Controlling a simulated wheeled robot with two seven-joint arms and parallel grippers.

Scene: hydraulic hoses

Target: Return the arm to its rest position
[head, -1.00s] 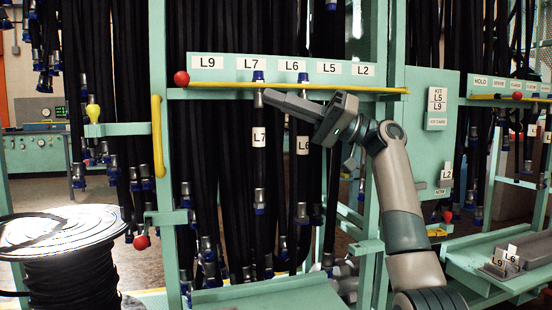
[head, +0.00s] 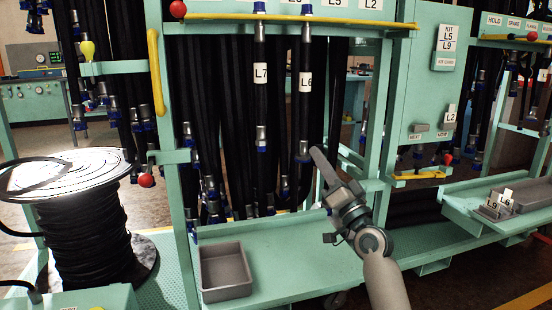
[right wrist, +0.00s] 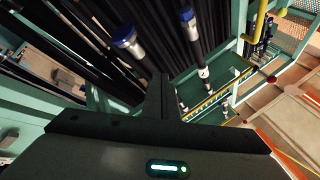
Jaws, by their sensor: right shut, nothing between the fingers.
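My right gripper (head: 318,153) is shut and empty in the head view. It points up and to the left, in front of the rack, to the right of the hose tagged L6 (head: 305,82). The hose tagged L7 (head: 260,74) hangs left of that one. Both hang from the rack rail with metal end fittings low down. In the right wrist view the shut fingers (right wrist: 160,97) stand in the middle, with hose ends around them; I cannot tell whether they touch any hose. My left gripper is not in view.
A grey bin (head: 226,272) sits on the green shelf (head: 290,262) below the hoses. A black hose reel (head: 85,225) stands at the left. A green kit panel (head: 430,85) is right of the rack post. Another tray with L9 and L6 cards (head: 498,200) lies at far right.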

